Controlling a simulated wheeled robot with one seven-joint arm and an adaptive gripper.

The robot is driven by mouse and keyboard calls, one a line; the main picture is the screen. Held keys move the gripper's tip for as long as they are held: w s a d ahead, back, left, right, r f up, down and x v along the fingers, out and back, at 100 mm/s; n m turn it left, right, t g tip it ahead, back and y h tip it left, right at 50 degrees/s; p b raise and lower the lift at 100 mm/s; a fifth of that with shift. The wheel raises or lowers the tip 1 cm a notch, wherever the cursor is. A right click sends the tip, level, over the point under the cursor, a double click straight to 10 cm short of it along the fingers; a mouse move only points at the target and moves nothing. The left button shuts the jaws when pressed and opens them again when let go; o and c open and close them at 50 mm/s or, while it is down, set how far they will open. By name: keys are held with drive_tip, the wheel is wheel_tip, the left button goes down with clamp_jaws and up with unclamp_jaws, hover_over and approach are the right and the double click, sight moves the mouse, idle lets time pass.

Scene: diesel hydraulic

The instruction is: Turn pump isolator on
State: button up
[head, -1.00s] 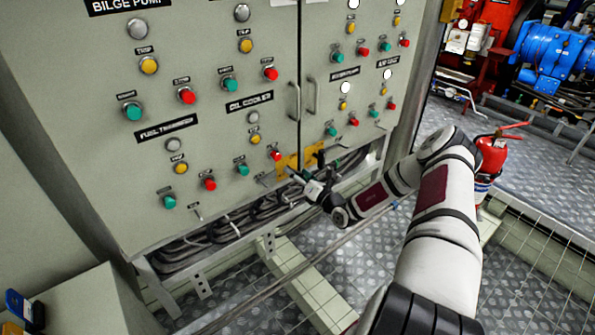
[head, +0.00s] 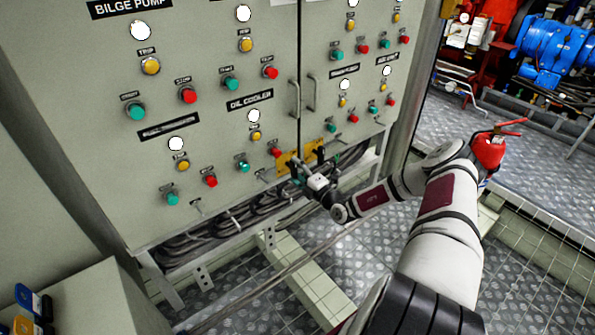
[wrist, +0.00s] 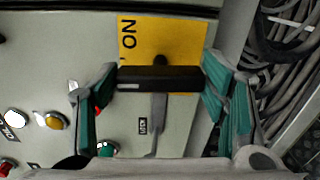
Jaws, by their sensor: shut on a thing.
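The isolator is a black handle bar (wrist: 160,78) on a yellow plate (wrist: 142,40) marked ON, low on the grey cabinet. In the wrist view the bar lies across the picture, below the ON lettering. My gripper (wrist: 160,85) is shut on the bar, with one teal-padded finger at each end. In the head view the yellow plate (head: 286,162) is at the lower edge of the cabinet, with my gripper (head: 299,170) in front of it. The handle is mostly hidden there by the gripper.
The grey cabinet (head: 215,135) carries several buttons and lit white lamps (head: 140,30). Small levers hang along its bottom edge, above bundled cables (head: 225,225). A red extinguisher (head: 488,152) stands right of my arm. Blue machinery (head: 550,50) is at the upper right.

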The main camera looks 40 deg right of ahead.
drive_tip(key=shift+m, duration=0.5)
drive_tip(key=o, duration=1.1)
drive_tip(key=shift+o, duration=0.2)
drive_tip(key=s, duration=1.2)
drive_tip(key=shift+d, duration=0.2)
drive_tip(key=shift+s, duration=0.1)
drive_tip(key=s+p, duration=0.2)
drive_tip(key=s, duration=0.6)
drive_tip(key=shift+d, duration=0.15)
drive_tip(key=shift+w, duration=0.1)
